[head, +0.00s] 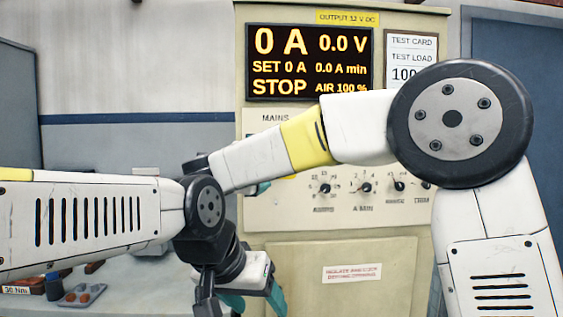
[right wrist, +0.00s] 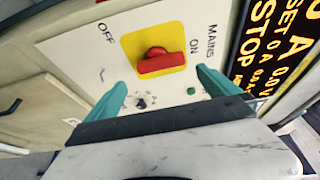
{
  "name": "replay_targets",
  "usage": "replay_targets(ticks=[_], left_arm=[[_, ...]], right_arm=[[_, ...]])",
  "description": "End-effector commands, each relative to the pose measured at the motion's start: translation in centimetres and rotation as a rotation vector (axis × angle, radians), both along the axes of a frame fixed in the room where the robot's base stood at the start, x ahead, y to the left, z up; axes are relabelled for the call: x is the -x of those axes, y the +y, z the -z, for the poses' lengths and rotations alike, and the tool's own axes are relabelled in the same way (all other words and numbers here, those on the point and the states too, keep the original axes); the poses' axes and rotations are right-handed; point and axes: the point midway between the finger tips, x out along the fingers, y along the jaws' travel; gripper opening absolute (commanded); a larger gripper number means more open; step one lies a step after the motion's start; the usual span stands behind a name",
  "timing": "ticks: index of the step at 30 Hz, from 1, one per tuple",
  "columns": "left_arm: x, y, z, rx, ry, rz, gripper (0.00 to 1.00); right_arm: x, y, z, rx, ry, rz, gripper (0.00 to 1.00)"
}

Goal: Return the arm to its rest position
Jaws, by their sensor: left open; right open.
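My right arm reaches across the head view to the cabinet's mains area. Its gripper is mostly hidden there behind my arms, with a bit of teal finger (head: 254,188) showing. In the right wrist view the right gripper (right wrist: 162,79) is open, its two teal fingers apart and empty. Beyond the fingertips is a red rotary handle (right wrist: 160,62) on a yellow plate (right wrist: 133,47), between the OFF and ON labels. I cannot tell if a finger touches it. My left gripper (head: 257,302) is open at the bottom of the head view, its fingers partly cut off by the edge.
The beige rectifier cabinet (head: 340,275) stands close ahead. Its lit display (head: 309,62) reads 0 A, 0.0 V and STOP. Several knobs (head: 366,188) line its panel. A bench at lower left holds a small tray (head: 82,294). A blue door (head: 515,50) is at right.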

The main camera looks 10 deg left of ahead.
Motion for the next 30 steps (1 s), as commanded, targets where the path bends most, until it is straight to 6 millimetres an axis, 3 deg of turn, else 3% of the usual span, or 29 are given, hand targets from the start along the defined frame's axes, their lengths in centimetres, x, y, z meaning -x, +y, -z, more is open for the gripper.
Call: replay_targets(ticks=[10,14,19,22,26,30], left_arm=[[0.0,0.0,0.0,0.0,0.0,0.0,0.63],[0.0,0.0,0.0,0.0,0.0,0.0,0.63],[0.0,0.0,0.0,0.0,0.0,0.0,0.63],[0.0,0.0,0.0,0.0,0.0,0.0,0.63],[0.0,0.0,0.0,0.0,0.0,0.0,0.63],[0.0,0.0,0.0,0.0,0.0,0.0,0.63]], right_arm=[[0.3,0.0,0.0,0.0,-0.001,0.0,1.0],[-0.2,-0.7,-1.2,0.024,-0.024,-0.038,1.0],[-1.1,-3.6,-5.0,0.187,-0.108,-0.222,1.0],[-0.4,-6.2,-5.8,0.365,-0.131,-0.359,1.0],[2.0,-10.2,-3.6,0.625,-0.087,-0.518,1.0],[6.3,-16.2,2.3,0.9,0.057,-0.67,1.0]])
